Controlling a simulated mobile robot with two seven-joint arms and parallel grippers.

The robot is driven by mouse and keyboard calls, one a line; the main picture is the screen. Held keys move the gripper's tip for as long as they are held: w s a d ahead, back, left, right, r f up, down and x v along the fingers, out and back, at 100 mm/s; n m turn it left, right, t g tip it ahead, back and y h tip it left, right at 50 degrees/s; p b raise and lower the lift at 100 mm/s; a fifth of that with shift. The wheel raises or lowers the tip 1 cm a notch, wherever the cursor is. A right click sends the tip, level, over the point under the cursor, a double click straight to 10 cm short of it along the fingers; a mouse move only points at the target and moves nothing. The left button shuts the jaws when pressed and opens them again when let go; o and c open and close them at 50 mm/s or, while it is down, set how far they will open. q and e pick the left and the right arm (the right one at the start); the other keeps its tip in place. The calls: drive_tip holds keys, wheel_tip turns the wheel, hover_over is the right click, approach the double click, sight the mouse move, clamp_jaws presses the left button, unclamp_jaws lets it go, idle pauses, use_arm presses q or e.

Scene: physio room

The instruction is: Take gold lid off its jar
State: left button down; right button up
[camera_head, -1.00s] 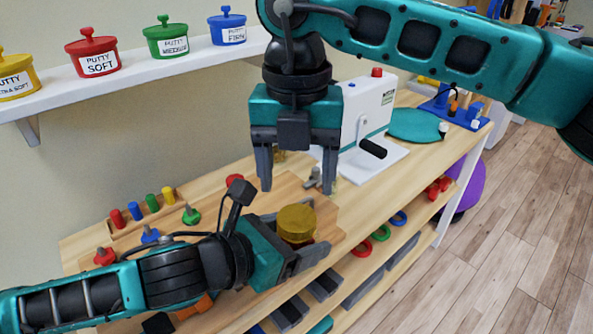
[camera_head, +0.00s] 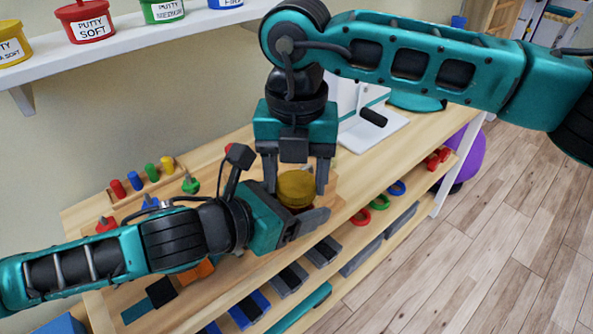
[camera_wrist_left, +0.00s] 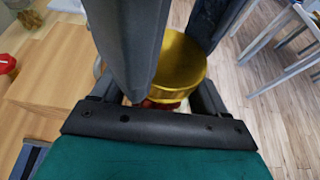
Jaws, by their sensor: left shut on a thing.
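The gold lid (camera_head: 297,187) sits on its jar, with the jar's reddish body (camera_wrist_left: 160,103) showing just beneath it in the left wrist view. My left gripper (camera_head: 300,218) is shut on the jar, which it holds upright over the front of the bench. My right gripper (camera_head: 296,184) points straight down from above, its fingers apart on either side of the lid. Narrow gaps seem to show between the fingers and the lid. The lid also fills the middle of the left wrist view (camera_wrist_left: 181,65), partly hidden by a large grey finger.
The wooden bench (camera_head: 225,153) holds coloured pegs (camera_head: 151,174) at the left and a white crank device (camera_head: 375,125) behind the right gripper. Putty tubs (camera_head: 88,22) stand on a wall shelf.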

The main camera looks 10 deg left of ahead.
drive_tip(key=c, duration=0.5)
drive_tip(key=n, duration=0.3)
drive_tip(key=o, duration=1.1)
drive_tip(key=shift+c, duration=0.2)
drive_tip(key=shift+o, duration=0.6)
drive_tip(key=shift+a, duration=0.1)
drive_tip(key=shift+s+a, duration=0.1)
